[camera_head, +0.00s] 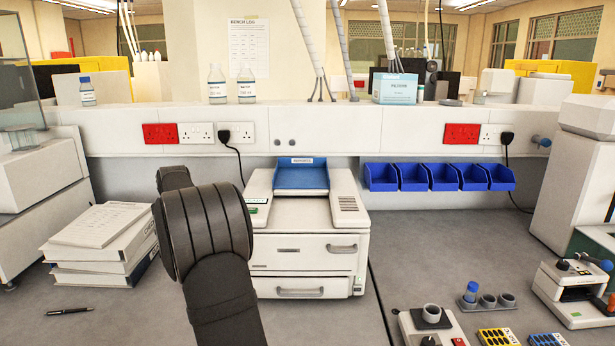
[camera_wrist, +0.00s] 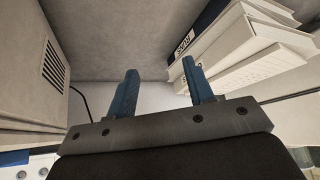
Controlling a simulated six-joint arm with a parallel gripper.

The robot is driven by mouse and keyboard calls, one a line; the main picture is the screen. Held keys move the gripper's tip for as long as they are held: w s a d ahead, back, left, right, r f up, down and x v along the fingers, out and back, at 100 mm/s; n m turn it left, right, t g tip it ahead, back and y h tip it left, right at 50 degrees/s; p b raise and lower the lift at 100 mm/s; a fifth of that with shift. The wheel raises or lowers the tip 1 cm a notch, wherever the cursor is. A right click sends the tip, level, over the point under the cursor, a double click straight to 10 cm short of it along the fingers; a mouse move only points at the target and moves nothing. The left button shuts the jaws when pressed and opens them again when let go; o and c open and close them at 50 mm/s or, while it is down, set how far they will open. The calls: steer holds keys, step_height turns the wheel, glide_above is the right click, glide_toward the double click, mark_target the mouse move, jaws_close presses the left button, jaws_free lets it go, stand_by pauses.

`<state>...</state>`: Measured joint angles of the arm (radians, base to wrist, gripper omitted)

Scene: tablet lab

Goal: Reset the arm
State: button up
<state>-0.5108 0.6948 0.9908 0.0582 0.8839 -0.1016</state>
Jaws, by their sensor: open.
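My gripper (camera_wrist: 160,95) shows in the wrist view with its two blue fingers apart and nothing between them. Beyond the fingers are the grey bench top and a pale wall or panel. In the head view my dark arm stands at left of centre, in front of the white printer-like machine (camera_head: 305,245) with a blue top tray; the fingers are hidden there. In the wrist view the stack of binders (camera_wrist: 260,45) is to the right of the fingers, apart from them, and a vented side of a pale machine (camera_wrist: 45,75) is to the left.
The binder stack (camera_head: 103,245) and a pen (camera_head: 69,311) lie left of my arm. Blue bins (camera_head: 440,177) hang at the back right. A small device (camera_head: 432,325), a vial holder (camera_head: 487,303) and a white instrument (camera_head: 575,290) stand front right.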

step_height(320, 180, up, 14)
steer(key=f, duration=0.1)
steer(key=w+d+m+h, duration=0.1)
steer(key=w+d, duration=0.3)
steer(key=d, duration=1)
steer(key=w+d+m+t+h, duration=0.1)
steer(key=w+d+m, duration=0.3)
steer(key=d, duration=1)
steer(key=shift+w+d+r+h, duration=0.3)
steer(key=shift+w+d+r, duration=0.1)
steer(key=shift+w, duration=0.4)
steer(key=s+a+n+y, duration=0.1)
steer(key=s+a, duration=0.1)
steer(key=a, duration=0.8)
steer(key=s+a+n, duration=0.2)
steer(key=s+a, duration=0.1)
steer(key=a, duration=0.7)
steer(key=shift+s+y, duration=0.15)
steer(key=shift+y, duration=0.25)
